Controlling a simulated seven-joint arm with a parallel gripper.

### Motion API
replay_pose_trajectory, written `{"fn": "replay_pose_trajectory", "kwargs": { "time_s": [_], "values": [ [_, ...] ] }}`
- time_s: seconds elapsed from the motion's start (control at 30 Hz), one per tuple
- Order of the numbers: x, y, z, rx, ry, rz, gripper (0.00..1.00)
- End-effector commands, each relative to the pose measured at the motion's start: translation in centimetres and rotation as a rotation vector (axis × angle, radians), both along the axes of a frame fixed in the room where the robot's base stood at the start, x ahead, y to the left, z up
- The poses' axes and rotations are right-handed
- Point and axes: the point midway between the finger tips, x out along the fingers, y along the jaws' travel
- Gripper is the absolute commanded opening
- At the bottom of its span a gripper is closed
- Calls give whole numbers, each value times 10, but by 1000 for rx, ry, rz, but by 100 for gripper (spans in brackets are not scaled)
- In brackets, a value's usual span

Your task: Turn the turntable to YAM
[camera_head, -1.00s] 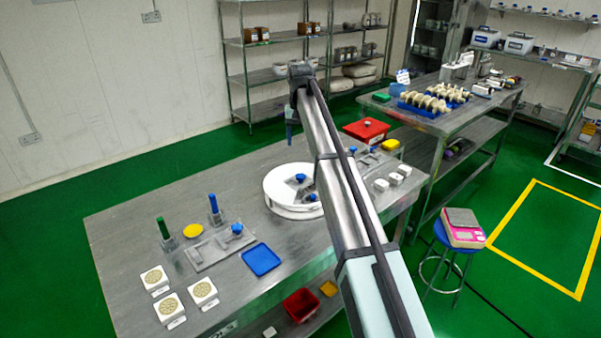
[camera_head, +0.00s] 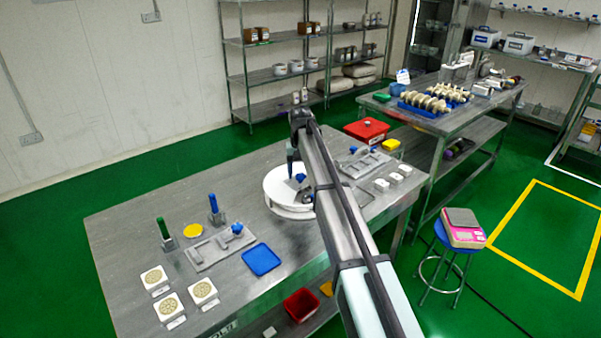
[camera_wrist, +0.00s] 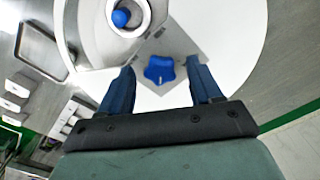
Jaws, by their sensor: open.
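The white round turntable (camera_head: 277,188) stands on the steel table, partly hidden by my arm in the head view. In the wrist view its white disc (camera_wrist: 235,40) fills much of the picture. A blue lobed knob (camera_wrist: 159,69) stands on a grey plate on the disc. A grey ring-shaped part with a blue ball (camera_wrist: 121,17) is beyond it. My gripper (camera_wrist: 160,80) is open, with one blue finger on each side of the knob in the picture. I cannot tell whether the fingers touch it. No YAM label is readable.
A grey fixture (camera_head: 362,163) and white blocks (camera_head: 391,179) lie to the right of the turntable. A red box (camera_head: 366,130) stands behind. A blue tray (camera_head: 262,259) and a fixture with a blue knob (camera_head: 237,229) are to the left. Bare table lies between.

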Motion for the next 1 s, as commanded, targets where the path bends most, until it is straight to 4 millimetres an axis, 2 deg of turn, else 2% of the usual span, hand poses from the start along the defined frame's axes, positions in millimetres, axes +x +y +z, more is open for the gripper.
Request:
{"fn": "replay_pose_trajectory", "kwargs": {
  "time_s": [0.37, 1.0],
  "values": [
    [0, 0, -3, 0, -1, 0, 63],
    [0, 0, -3, 0, 0, 0, 2]
  ]
}}
